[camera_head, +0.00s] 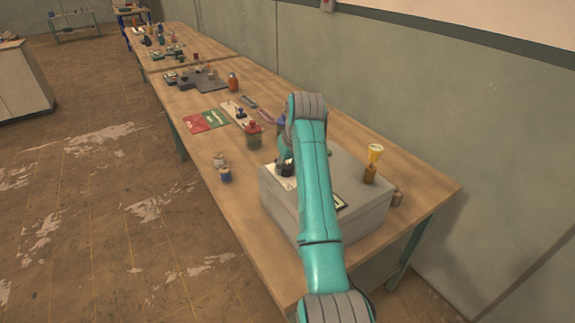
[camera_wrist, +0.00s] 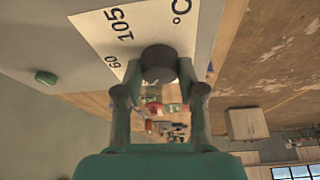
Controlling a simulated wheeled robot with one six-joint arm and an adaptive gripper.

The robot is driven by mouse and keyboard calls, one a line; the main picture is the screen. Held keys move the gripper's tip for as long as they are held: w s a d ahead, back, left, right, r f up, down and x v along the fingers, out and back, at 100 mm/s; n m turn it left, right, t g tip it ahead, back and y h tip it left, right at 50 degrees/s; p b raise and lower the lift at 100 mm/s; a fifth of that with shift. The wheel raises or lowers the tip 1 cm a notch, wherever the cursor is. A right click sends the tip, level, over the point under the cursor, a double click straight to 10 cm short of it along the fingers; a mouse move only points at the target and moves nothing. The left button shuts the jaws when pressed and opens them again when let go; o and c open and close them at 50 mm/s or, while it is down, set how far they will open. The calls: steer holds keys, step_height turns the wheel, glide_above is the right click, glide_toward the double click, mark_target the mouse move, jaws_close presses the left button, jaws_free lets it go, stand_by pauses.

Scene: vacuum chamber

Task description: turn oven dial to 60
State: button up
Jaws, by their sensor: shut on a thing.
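The oven (camera_head: 278,205) is a pale grey box on the near end of the wooden bench. Its dial (camera_wrist: 159,60) is a dark round knob, seen in the wrist view in front of a white scale plate (camera_wrist: 108,30) marked 60, 105 and °C. My gripper (camera_wrist: 160,88) is shut on the dial, with one finger on each side of it. In the head view my gripper (camera_head: 285,166) is at the oven's left part, and my teal arm hides much of the box. I cannot tell which mark the dial points to.
A green button (camera_wrist: 45,77) is on the oven beside the scale plate. A brown bottle with a yellow funnel (camera_head: 374,155) stands on the right of the oven. A red-lidded jar (camera_head: 254,137) and small blue-and-white jars (camera_head: 224,174) stand on the bench to its left.

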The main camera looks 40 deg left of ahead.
steer(key=m, duration=0.2)
steer(key=m+t+h, duration=0.1)
steer(key=m, duration=0.2)
steer(key=shift+s+a+t, duration=0.1)
steer(key=shift+s+t, duration=0.05)
steer(key=shift+t, duration=0.15)
steer(key=m+h, duration=0.1)
steer(key=m, duration=0.1)
steer(key=m+h, duration=0.1)
steer(key=m, duration=0.2)
steer(key=shift+t, duration=0.3)
steer(key=shift+m, duration=0.3)
steer(key=o, duration=1.2)
steer(key=shift+c, duration=0.2)
steer(key=shift+r, duration=0.1)
steer(key=a+v, duration=0.1)
steer(key=v, duration=1)
steer(key=shift+s+d+r, duration=0.2)
steer(key=shift+d+r, duration=0.1)
steer(key=shift+r, duration=0.05)
